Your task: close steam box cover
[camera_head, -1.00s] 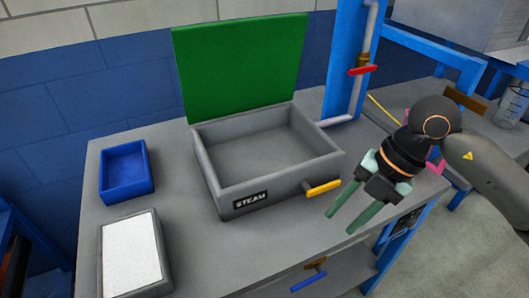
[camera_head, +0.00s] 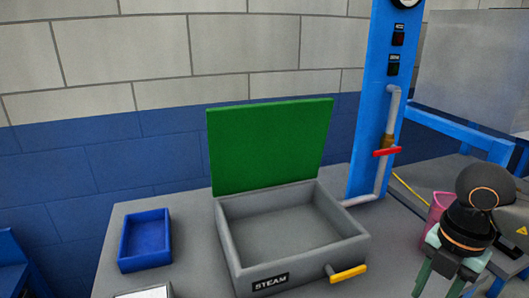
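The grey steam box (camera_head: 290,274) stands on the table with a "STEAM" label on its front and a yellow handle (camera_head: 348,273) at its front right. Its inside looks empty. Its green cover (camera_head: 270,146) stands open, nearly upright at the back edge. My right gripper (camera_head: 434,288) is at the lower right, to the right of the box and apart from it. Its fingers are spread and look empty, with the tips cut off by the bottom edge. My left gripper is not in view.
A blue tray (camera_head: 145,240) sits left of the box, with part of a white-topped tray (camera_head: 145,292) below it. A blue post (camera_head: 376,90) with a pipe and red valve handle (camera_head: 386,152) rises behind right. A pink container (camera_head: 438,211) is beside my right arm.

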